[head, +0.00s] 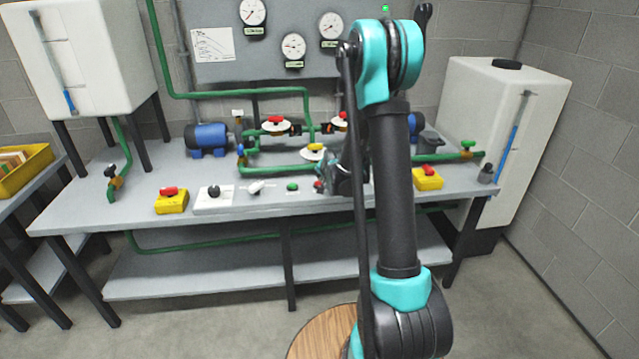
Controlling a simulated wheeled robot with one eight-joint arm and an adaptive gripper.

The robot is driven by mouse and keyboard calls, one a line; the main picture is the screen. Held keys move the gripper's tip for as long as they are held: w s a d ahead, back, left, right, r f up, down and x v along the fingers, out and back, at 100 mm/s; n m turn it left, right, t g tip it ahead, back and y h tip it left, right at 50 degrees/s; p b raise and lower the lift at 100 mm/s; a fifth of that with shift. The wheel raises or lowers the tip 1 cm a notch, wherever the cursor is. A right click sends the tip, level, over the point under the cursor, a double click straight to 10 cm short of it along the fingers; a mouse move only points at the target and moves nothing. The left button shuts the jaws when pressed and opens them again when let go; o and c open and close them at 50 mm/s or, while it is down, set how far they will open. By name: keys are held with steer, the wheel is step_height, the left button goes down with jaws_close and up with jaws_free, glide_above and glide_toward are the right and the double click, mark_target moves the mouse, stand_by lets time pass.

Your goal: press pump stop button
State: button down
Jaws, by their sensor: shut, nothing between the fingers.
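A small red button (318,186), which looks like the pump stop button, sits near the front edge of the grey bench (250,221). It is partly covered by my gripper. A green button (292,187) on a pale plate is just to its left. My gripper (324,180) is shut and empty, small and dark in the head view, right at the red button. I cannot tell whether it touches the button. My arm hides the bench to the right of it.
To the left are a white lever switch (255,187), a black knob on a white plate (213,192) and a yellow box with a red handle (171,200). Another yellow box (428,178) stands right of my arm. Green pipes with valves (275,126) run behind.

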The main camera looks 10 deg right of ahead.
steer(key=shift+f, duration=0.2)
stand_by(0.5)
steer(key=shift+f, duration=0.25)
steer(key=shift+r, duration=0.45)
stand_by(0.4)
steer(key=shift+r, duration=3)
